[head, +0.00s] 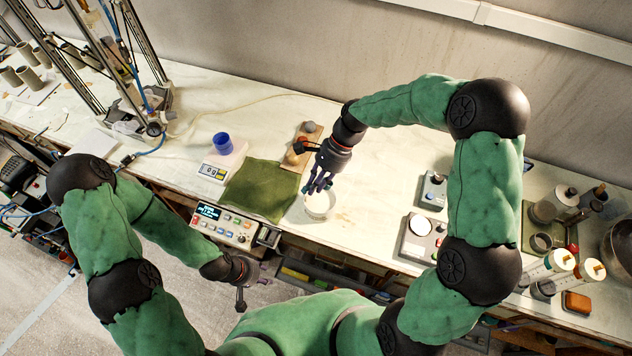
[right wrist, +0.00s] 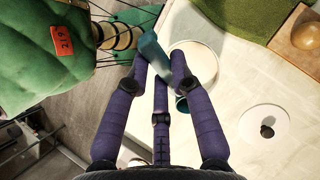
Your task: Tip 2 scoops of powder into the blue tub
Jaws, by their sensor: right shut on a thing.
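The blue tub (head: 222,143) stands upright on a white scale (head: 213,172) at the left of the bench. A round white bowl (head: 319,207) with pale contents stands near the bench's front edge; it also shows in the right wrist view (right wrist: 200,62). My right gripper (head: 320,184) is over this bowl, fingers pointing down, shut on a teal thing (right wrist: 151,48), seemingly the scoop. Fingers hide part of it, and I cannot tell whether it carries powder. My left gripper (head: 241,287) hangs low before the bench; its fingers are too unclear to judge.
A green mat (head: 262,188) lies between scale and bowl. A wooden board (head: 299,150) with small items is behind it. A control box (head: 222,224) stands at the front edge. A knobbed white disc (right wrist: 264,132) lies beside the bowl. Devices (head: 421,238) stand further right.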

